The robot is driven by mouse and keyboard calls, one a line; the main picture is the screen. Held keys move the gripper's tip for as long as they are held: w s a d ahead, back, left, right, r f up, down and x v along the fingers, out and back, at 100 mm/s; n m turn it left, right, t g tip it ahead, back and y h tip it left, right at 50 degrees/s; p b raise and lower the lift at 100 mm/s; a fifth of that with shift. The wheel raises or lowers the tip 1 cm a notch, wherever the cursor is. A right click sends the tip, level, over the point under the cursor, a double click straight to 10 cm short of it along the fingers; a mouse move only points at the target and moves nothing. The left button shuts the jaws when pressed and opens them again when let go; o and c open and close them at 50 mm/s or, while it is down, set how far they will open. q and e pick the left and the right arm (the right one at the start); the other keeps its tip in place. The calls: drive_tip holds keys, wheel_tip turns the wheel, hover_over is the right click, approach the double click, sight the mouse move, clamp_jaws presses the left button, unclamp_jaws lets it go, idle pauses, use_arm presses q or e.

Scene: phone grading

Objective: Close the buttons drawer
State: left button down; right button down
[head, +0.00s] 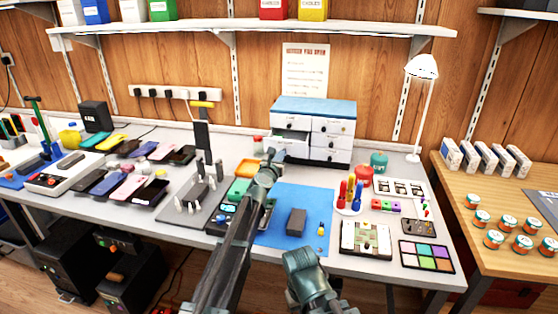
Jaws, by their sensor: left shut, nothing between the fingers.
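A small drawer cabinet (341,142) with a blue top and white fronts stands at the back of the bench. Its upper left drawer (285,147) is pulled out, with a dark interior showing; I cannot read its label. The other drawers look shut. My left gripper (271,154) is shut and empty, at the front of the pulled-out drawer, low and to its left. I cannot tell whether it touches the front. Part of my right arm shows at the bottom centre, but its gripper cannot be made out.
A blue mat (283,232) with a dark phone (296,221) lies in front of the cabinet. Screwdrivers in a round holder (348,208) and a teal jar (379,161) stand to the right. A white lamp (420,105) stands behind. Several phones lie to the left.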

sight(286, 143)
use_arm(q)
drive_tip(key=x, duration=0.9)
drive_tip(key=shift+w+a+r, duration=0.15)
drive_tip(key=shift+w+a, duration=0.05)
drive_tip(key=shift+w, duration=0.3)
drive_tip(key=shift+w+r, duration=0.1)
drive_tip(key=shift+w, duration=0.1)
drive_tip(key=shift+a, duration=0.1)
